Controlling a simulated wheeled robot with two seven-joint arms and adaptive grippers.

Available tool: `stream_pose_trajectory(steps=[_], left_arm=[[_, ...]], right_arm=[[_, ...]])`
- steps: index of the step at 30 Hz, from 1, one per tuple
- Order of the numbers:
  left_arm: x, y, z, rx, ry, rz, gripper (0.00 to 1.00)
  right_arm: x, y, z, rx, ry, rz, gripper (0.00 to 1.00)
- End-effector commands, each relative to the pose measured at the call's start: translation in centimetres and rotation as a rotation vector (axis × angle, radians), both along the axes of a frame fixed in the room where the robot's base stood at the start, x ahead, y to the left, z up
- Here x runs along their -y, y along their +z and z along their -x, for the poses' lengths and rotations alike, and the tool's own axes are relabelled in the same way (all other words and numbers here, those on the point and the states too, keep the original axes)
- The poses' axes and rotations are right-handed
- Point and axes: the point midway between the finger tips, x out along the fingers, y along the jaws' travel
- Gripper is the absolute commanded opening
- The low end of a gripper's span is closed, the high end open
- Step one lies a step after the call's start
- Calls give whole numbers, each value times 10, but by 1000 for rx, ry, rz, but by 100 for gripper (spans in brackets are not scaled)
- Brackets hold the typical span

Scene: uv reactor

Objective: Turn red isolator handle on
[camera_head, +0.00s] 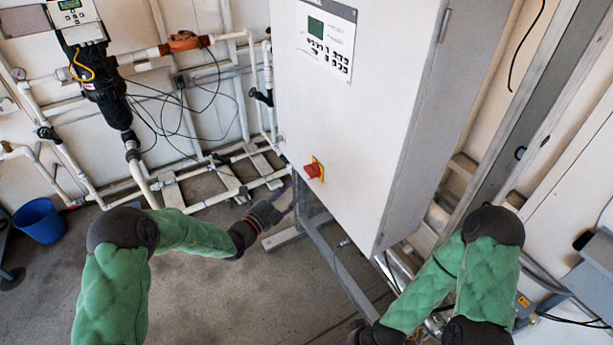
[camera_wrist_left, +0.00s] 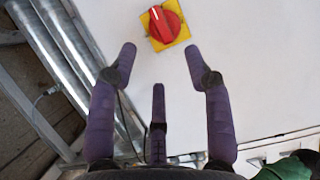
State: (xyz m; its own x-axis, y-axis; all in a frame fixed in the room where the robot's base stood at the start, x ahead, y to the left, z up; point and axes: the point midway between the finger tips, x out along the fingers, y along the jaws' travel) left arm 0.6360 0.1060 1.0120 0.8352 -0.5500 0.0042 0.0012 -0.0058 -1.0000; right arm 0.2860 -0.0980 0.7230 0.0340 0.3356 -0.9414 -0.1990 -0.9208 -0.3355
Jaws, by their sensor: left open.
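The red isolator handle (camera_head: 314,170) sits on a yellow plate low on the front of the white cabinet (camera_head: 345,130). In the left wrist view, the red handle (camera_wrist_left: 165,27) is at the top, just beyond the fingertips, with its white pointer mark toward the upper left. My left gripper (camera_head: 285,200) is in front of the cabinet, below and left of the handle. In the left wrist view, the left gripper (camera_wrist_left: 160,55) has its purple fingers spread, with nothing between them. It is apart from the handle. My right gripper (camera_head: 370,335) is partly cut off at the bottom edge.
A control panel with a green screen (camera_head: 316,27) is on the upper cabinet front. White pipes (camera_head: 225,195) run along the wall at left. A blue bucket (camera_head: 40,220) stands on the floor at far left. A grey metal stand (camera_head: 340,275) is under the cabinet.

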Motion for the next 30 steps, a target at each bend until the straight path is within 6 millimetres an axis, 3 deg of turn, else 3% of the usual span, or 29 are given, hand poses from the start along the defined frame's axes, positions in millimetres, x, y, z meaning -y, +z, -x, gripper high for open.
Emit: stream_pose_trajectory(steps=[15,21,30], left_arm=[[48,-2,-68,0,-5,-6,50],[54,-2,-79,-2,-4,-5,50],[55,-1,-80,-2,-4,-5,50]], right_arm=[[0,-17,0,0,0,0,37],[0,-19,0,0,0,0,37],[0,-19,0,0,0,0,37]])
